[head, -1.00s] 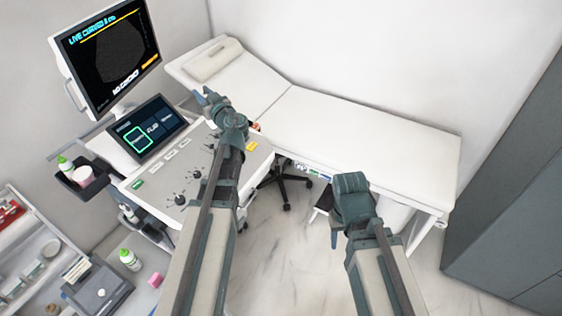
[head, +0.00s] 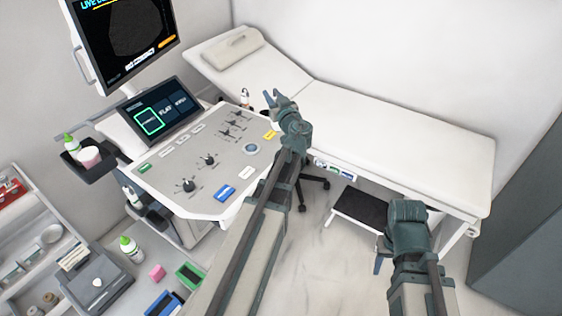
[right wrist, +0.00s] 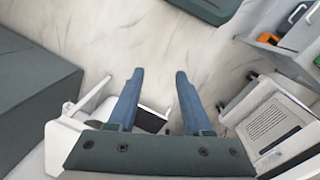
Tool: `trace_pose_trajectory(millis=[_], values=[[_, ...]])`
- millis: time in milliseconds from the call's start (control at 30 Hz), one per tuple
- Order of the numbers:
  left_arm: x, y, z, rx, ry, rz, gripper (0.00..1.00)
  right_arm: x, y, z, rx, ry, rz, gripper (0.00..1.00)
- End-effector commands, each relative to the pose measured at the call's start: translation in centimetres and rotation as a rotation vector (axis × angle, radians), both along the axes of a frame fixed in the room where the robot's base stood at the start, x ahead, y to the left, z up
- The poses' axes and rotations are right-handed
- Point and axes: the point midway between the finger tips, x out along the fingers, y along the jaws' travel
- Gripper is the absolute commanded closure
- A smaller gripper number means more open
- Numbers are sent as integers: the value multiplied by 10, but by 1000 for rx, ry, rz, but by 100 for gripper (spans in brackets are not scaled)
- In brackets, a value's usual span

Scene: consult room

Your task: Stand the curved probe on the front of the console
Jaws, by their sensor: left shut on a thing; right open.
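The console (head: 180,166) is a pale panel with knobs, a round trackball and coloured labels, at left centre in the head view. My left gripper (head: 270,97) is beyond its far right corner, in front of the couch. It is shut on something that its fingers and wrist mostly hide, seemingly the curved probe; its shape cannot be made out. A small white and dark item (head: 246,97) shows just left of the fingers, by the console's far edge; I cannot tell what it is. My right gripper (right wrist: 158,75) is open and empty above the floor in the right wrist view.
A touchscreen (head: 161,115) and monitor (head: 122,42) rise behind the console. A white couch (head: 390,135) runs along the right, with a dark step (head: 360,215) below. A side bin (head: 95,168) holds bottles. The console's front has free room around its labels.

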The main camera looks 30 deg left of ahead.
Motion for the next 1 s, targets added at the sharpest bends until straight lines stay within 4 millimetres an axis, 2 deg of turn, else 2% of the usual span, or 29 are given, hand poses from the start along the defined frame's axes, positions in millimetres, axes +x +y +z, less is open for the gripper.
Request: trace_pose_trajectory(millis=[33, 100, 300, 433, 567, 667, 833, 1000], values=[[0, 0, -31, 0, 0, 0, 100, 0, 0, -31, 0, 0, 1, 50], [0, 0, -54, 0, 0, 0, 100, 0, 0, -54, 0, 0, 1, 50], [0, 0, -108, 0, 0, 0, 100, 0, 0, -108, -1, 0, 3, 50], [0, 0, -130, 0, 0, 0, 100, 0, 0, -130, -1, 0, 3, 50], [0, 0, -140, 0, 0, 0, 100, 0, 0, -140, -1, 0, 4, 48], [-8, -4, -140, 0, 0, -9, 100, 0, 0, -140, -1, 0, 4, 30], [-50, -27, -124, 0, -1, -74, 100, 0, 0, -124, -1, 0, 3, 0], [-80, -47, -115, -1, -2, -134, 100, 0, 0, -114, -1, 0, 3, 0]])
